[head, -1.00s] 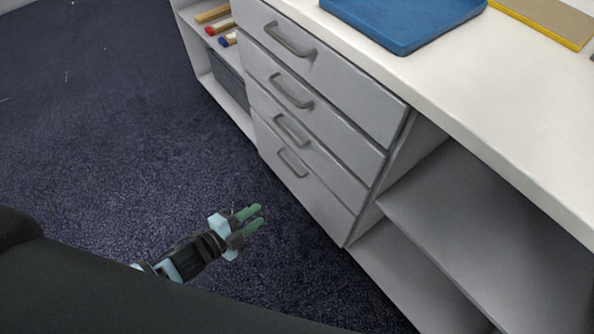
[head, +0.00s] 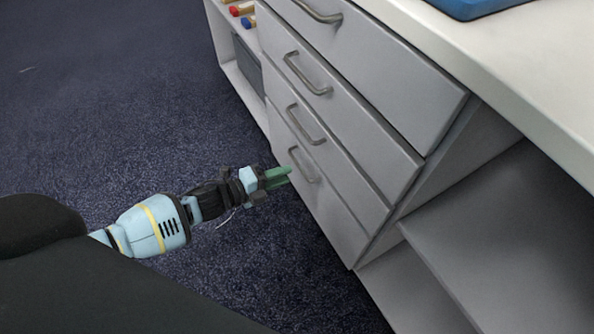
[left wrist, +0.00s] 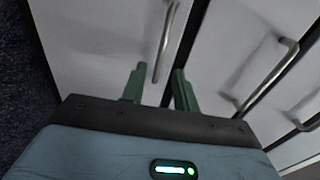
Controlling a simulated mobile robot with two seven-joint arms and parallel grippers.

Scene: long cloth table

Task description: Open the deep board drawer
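A grey-white drawer unit stands under the counter, with several drawers stacked, all shut. The lowest drawer front (head: 335,215) has a grey bar handle (head: 303,163), which also shows in the left wrist view (left wrist: 166,42). My left gripper (head: 281,177) is just in front of this lowest drawer, beside its handle. In the left wrist view its two green fingers are apart, with the near end of the handle showing between their tips. I cannot tell whether they touch it. My right gripper is not in view.
Above are further drawers with bar handles (head: 305,124). The white counter (head: 545,75) carries a blue tray (head: 465,6). Open shelves (head: 500,235) are on the right. Dark carpet (head: 120,110) is clear on the left.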

